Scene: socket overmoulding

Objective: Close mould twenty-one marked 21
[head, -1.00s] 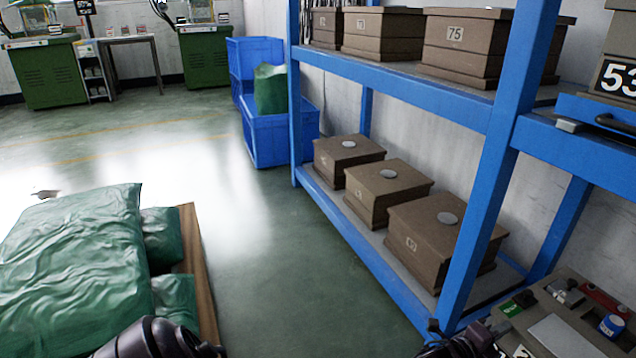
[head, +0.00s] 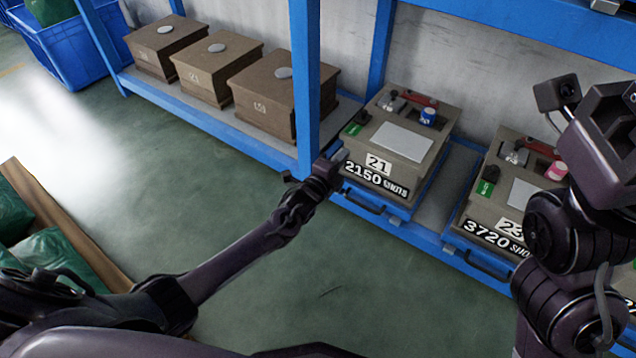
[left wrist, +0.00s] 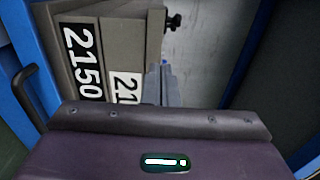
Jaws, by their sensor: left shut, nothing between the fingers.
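Mould twenty-one's lower half (head: 432,168) is an open grey-brown block on the blue rack, with a "21" label and a "2150 SHOTS" plate on its front. A pale flat plate, a blue-labelled pot and a red tool show on its top. A brown lid block marked 21 (head: 217,70) stands on the lower shelf to the left. My left gripper (head: 337,160) is shut and empty at the mould's left front corner; in the left wrist view its fingers (left wrist: 160,85) are beside the "21" label. Contact cannot be told. My right arm rises at the right edge; its fingertips do not show.
Mould 23 (head: 515,200) stands to the right. Brown lid blocks (head: 160,48) (head: 270,100) flank the marked one. A blue upright (head: 305,80) stands close left of mould twenty-one. Blue bins (head: 75,45) and green sacks (head: 50,255) lie left; the green floor (head: 235,180) between is clear.

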